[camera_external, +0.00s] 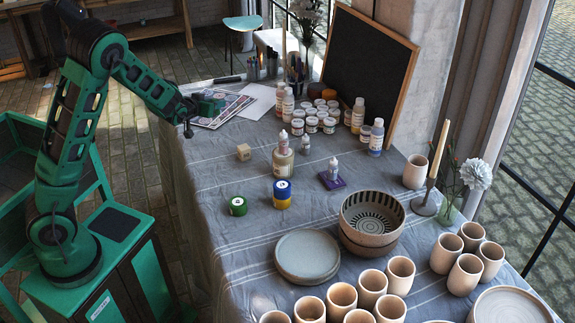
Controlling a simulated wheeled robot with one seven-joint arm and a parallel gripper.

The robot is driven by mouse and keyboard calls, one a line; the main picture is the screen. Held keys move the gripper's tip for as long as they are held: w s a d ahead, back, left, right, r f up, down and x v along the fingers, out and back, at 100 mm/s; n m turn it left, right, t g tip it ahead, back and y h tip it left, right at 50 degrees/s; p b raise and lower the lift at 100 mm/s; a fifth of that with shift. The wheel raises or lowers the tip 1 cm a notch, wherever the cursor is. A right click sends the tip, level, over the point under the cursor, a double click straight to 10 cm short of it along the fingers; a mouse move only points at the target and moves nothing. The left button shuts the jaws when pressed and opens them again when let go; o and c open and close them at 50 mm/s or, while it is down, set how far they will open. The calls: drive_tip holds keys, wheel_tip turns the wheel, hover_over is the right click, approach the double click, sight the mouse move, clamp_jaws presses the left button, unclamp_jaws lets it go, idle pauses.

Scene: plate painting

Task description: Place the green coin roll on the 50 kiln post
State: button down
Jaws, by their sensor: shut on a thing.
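A short green roll (238,206) with a white label on top stands on the cloth-covered table, left of a blue roll (282,186) stacked on a yellow one (282,203). A small beige block (243,152) with a dark mark sits behind them; it looks like a kiln post, but its number is too small to read. My gripper (189,130) is above the table's left edge, left of the block and apart from both block and green roll. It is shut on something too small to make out.
A glue-like bottle (283,159) stands right of the block, and a small bottle on a purple pad (331,181) is nearby. A bowl (371,217), plates (307,256) and several cups fill the front right. The cloth left of the green roll is clear.

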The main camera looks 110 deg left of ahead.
drive_tip(key=w+f, duration=0.2)
drive_tip(key=w, duration=0.1)
drive_tip(key=w+f, duration=0.2)
drive_tip(key=w, duration=0.2)
drive_tip(key=w+d+f, duration=0.1)
drive_tip(key=w+f, duration=0.1)
drive_tip(key=w, duration=0.2)
drive_tip(key=shift+w+f, duration=0.1)
drive_tip(key=shift+f, duration=2.2)
drive_tip(key=c, duration=1.5)
unclamp_jaws()
drive_tip(key=shift+f, duration=0.15)
drive_tip(key=shift+c, duration=0.2)
drive_tip(key=v, duration=1.2)
